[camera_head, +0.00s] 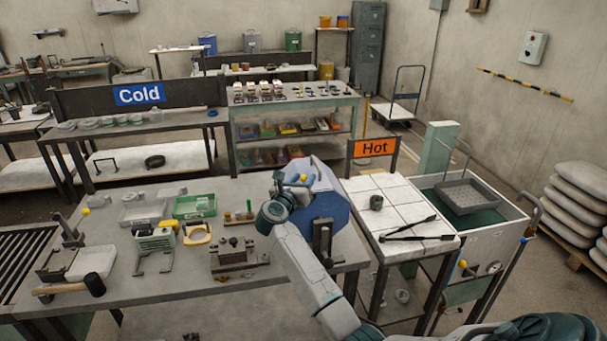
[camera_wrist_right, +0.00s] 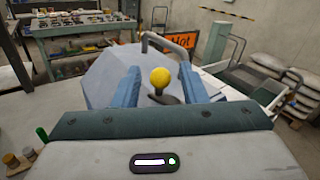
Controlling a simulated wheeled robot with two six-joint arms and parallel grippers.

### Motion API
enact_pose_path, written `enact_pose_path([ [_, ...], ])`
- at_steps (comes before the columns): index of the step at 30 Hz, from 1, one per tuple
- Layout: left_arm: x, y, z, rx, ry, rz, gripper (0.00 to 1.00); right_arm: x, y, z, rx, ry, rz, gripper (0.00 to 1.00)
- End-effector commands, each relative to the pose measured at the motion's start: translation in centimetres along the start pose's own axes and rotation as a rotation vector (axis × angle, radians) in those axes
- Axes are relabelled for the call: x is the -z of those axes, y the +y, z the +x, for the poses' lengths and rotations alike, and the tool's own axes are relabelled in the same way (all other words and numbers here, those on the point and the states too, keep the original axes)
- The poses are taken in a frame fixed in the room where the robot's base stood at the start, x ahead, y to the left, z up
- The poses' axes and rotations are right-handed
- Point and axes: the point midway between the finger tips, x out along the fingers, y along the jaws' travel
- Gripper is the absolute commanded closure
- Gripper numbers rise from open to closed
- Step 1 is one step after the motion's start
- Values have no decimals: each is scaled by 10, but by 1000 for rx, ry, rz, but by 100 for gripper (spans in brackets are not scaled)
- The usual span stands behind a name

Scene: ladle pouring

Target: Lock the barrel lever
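The barrel (camera_head: 332,203) is a blue, many-sided drum at the right end of the grey workbench (camera_head: 190,285); its flat grey face (camera_wrist_right: 108,82) fills the middle of the right wrist view. The lever's yellow ball knob (camera_wrist_right: 160,78) sits on a short dark arm (camera_wrist_right: 165,98). My right gripper (camera_wrist_right: 159,80) is open, its two blue fingers apart on either side of the knob; I cannot tell whether either touches it. In the head view my right gripper (camera_head: 299,184) is at the barrel's upper left. My left gripper is not in view.
Left of the barrel, a metal fixture (camera_head: 233,254), a green tray (camera_head: 194,206) and a mallet (camera_head: 75,287) lie on the bench. A tiled table (camera_head: 385,212) with tongs and a "Hot" sign (camera_head: 374,148) stands close on the right. A grey curved handle (camera_wrist_right: 172,42) rises behind the knob.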

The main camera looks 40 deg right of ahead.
Motion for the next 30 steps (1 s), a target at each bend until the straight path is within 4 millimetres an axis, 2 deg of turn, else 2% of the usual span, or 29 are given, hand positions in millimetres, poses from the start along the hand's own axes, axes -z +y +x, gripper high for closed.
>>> enact_pose_path([
  [3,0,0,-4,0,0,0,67,-1,-1,7,1,0,0,61],
  [11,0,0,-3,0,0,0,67,0,0,8,0,0,0,61],
  [17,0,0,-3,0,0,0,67,0,0,8,0,0,0,97],
  [18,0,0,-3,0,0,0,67,0,0,8,0,0,0,100],
  [23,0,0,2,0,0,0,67,2,0,8,11,2,0,100],
  [30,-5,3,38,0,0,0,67,8,-1,13,130,24,2,100],
])
